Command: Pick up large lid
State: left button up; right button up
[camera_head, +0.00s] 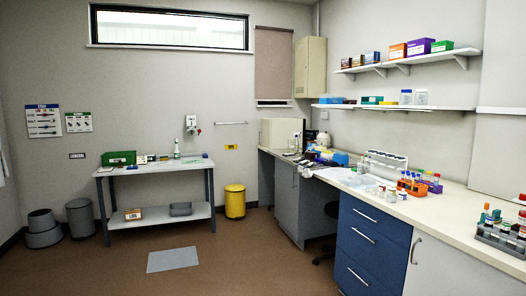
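I cannot make out a large lid for certain in the head view. A yellow bin (235,202) with a yellow top stands on the floor right of the white side table. A dark grey bin (80,218) and a wider stepped grey container (42,229) stand on the floor at the far left. Small containers on the long bench at right are too small to tell whether a large lid is among them. Neither of my grippers is in view.
The white side table (150,168) holds a green box (119,158). A long bench (440,207) with blue drawers (372,245) runs along the right, crowded with tube racks. A grey mat (173,260) lies on the floor; the brown floor around it is clear.

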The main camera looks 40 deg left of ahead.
aim_at(348, 182)
jog(key=u, duration=0.55)
jog(key=i+j+u, duration=0.35)
jog(key=i, duration=0.25)
jog(key=i+u, duration=0.4)
jog(key=i, duration=2.85)
jog(key=i+j+z, duration=0.1)
jog(key=i, duration=0.55)
jog(key=i+j+z, duration=0.1)
jog(key=i, duration=0.5)
jog(key=i+j+z, duration=0.25)
jog(key=i, duration=0.2)
jog(key=i+j+z, duration=0.25)
jog(key=i, duration=0.15)
jog(key=z, duration=0.5)
